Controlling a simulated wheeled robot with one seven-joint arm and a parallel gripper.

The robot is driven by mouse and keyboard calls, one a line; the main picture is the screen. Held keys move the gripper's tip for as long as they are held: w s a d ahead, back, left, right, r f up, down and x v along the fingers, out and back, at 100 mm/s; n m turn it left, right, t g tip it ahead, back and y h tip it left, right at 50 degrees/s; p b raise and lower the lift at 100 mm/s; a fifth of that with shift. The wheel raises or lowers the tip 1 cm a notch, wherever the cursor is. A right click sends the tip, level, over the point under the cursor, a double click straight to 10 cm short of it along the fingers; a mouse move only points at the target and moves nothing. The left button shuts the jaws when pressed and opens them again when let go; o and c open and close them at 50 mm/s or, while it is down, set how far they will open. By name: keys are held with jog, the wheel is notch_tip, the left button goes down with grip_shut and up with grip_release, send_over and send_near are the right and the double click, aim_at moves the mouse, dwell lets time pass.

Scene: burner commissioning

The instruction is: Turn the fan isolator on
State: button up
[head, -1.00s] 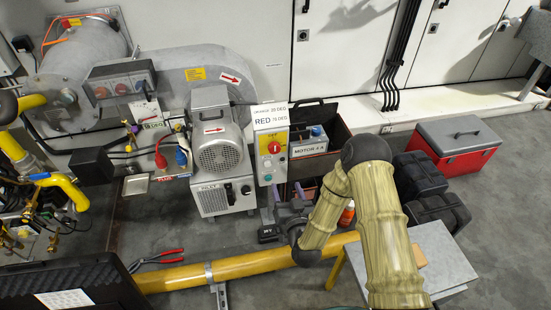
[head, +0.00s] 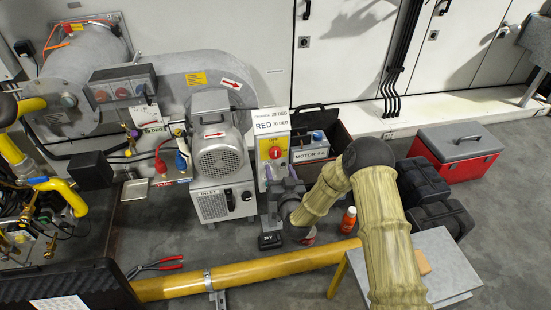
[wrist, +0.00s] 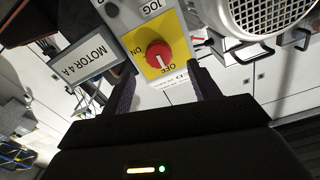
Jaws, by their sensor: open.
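The fan isolator is a grey box (head: 264,178) with a red knob (head: 274,152) on a yellow plate, standing just right of the fan motor. In the wrist view the red knob (wrist: 159,55) shows upside down on its yellow plate (wrist: 140,43), with ON, OFF and JOG lettering. Its pale pointer mark appears to face the OFF lettering. My gripper (head: 279,172) is in front of the box, just below the knob in the head view. In the wrist view its two dark fingers (wrist: 158,88) are spread, one to each side below the knob, apart from it and empty.
The fan motor (head: 218,158) stands close on the left. A sign reading MOTOR 4 A (head: 309,154) is close on the right. A yellow pipe (head: 245,270) crosses the floor in front. An orange bottle (head: 349,219) and black cases (head: 422,182) stand to the right.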

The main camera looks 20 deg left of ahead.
aim_at(276, 156)
jog(key=b+x, duration=0.1)
jog(key=x, duration=0.6)
jog(key=shift+w, duration=0.35)
jog(key=c, duration=1)
